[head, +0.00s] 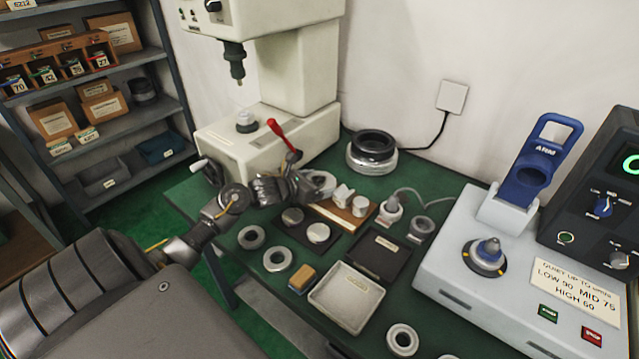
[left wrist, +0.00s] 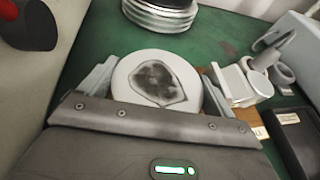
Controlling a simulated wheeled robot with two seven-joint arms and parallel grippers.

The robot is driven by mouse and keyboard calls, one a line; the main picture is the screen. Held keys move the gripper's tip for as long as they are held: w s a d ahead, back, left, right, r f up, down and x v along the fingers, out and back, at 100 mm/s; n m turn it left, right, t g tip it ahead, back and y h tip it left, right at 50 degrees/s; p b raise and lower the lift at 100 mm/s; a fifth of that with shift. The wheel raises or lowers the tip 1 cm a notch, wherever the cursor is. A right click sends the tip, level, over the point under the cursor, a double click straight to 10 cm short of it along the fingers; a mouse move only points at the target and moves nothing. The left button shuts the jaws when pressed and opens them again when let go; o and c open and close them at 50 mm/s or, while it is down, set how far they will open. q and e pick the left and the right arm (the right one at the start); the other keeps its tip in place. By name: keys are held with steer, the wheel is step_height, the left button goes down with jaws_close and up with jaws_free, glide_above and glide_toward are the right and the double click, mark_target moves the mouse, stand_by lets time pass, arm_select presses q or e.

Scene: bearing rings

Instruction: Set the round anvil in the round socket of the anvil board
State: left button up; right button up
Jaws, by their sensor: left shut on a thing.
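My left gripper (head: 313,188) is shut on the round anvil (left wrist: 158,78), a pale disc with a dark mottled patch on its face. In the left wrist view the disc sits between the two fingers. The wooden anvil board (head: 338,216) lies just right of and below the gripper in the head view, with pale metal anvils (head: 343,194) standing on it. In the left wrist view a pale block (left wrist: 238,86) stands right of the held disc. The round socket is not visible, and I cannot tell the anvil's height over the table. My right gripper is not in view.
A press (head: 270,130) with a red-handled lever (head: 284,137) stands behind the gripper. A ring stack (head: 372,152) stands at the back. Discs on a dark plate (head: 318,232), loose rings (head: 278,259), a black tray (head: 377,255) and a pale tray (head: 346,297) lie in front.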

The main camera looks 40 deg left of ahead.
arm_select(q)
steer(key=shift+f+b, duration=0.3)
steer(key=shift+b, duration=0.1)
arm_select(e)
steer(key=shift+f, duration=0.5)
arm_select(q)
steer(key=o, duration=1.2)
steer(key=shift+f, duration=0.15)
steer(key=shift+s, duration=0.3)
steer(key=b+v, duration=0.1)
steer(key=v, duration=0.7)
steer(key=shift+s+a, duration=0.1)
steer(key=shift+s, duration=0.05)
steer(key=shift+s+a+r, duration=0.15)
steer(key=shift+s+r, duration=0.55)
steer(key=shift+s, duration=0.15)
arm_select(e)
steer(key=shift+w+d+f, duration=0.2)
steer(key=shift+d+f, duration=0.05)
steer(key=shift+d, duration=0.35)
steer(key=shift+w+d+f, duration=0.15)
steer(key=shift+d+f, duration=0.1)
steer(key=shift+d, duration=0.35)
